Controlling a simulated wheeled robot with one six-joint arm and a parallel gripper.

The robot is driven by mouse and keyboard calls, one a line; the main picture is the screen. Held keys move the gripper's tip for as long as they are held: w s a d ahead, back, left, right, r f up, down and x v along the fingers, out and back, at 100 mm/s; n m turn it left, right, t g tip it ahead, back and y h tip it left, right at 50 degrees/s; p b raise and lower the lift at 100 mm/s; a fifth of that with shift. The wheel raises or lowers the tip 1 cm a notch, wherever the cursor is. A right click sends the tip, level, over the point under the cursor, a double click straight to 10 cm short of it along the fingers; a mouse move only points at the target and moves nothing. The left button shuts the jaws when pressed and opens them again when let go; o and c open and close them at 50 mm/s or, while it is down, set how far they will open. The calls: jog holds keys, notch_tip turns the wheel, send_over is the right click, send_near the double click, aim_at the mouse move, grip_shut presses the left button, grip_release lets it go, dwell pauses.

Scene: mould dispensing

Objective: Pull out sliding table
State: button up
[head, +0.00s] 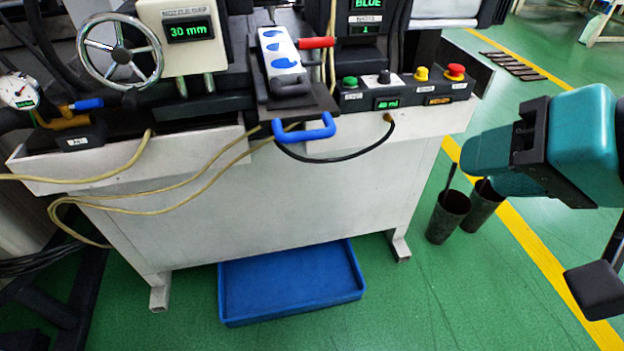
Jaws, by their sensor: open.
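The sliding table (318,103) is a dark plate at the middle of the machine's front, under the nozzle area. Its blue U-shaped handle (305,132) sticks out over the white front ledge. A white mould (280,55) with blue cavities lies on the plate, with a red-handled part beside it. My teal arm is at the right, well apart from the handle. A black block at the right edge looks like part of my gripper (597,290); the rest is cut off by the frame. It is open, with nothing seen in it, far right of and below the handle.
A control box (405,92) with coloured buttons sits right of the plate. A handwheel (120,50) and gauge are at left. Cables hang across the front, one below the handle. A blue tray (290,283) lies under the machine. Two dark pots (448,217) stand at right on green floor.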

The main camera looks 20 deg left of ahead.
jog(key=w+a+f+m+t+y+b, duration=0.1)
jog(key=a+f+m+t+y+b, duration=0.3)
jog(key=f+b, duration=0.5)
jog(key=m+t+y+b, duration=0.2)
jog(key=m+y+b, duration=0.2)
jog(key=y+b, duration=0.1)
send_near(306, 136)
jog(key=shift+t, duration=0.3)
jog(key=p+x, duration=0.2)
jog(key=x, duration=0.1)
jog(key=p+x, duration=0.2)
jog(key=x, duration=0.2)
jog(key=p+x, duration=0.2)
jog(key=x, duration=0.1)
jog(key=shift+w+a+f+p, duration=0.2)
jog(key=shift+w+f+p, duration=0.05)
jog(key=shift+f+p, duration=0.1)
grip_shut()
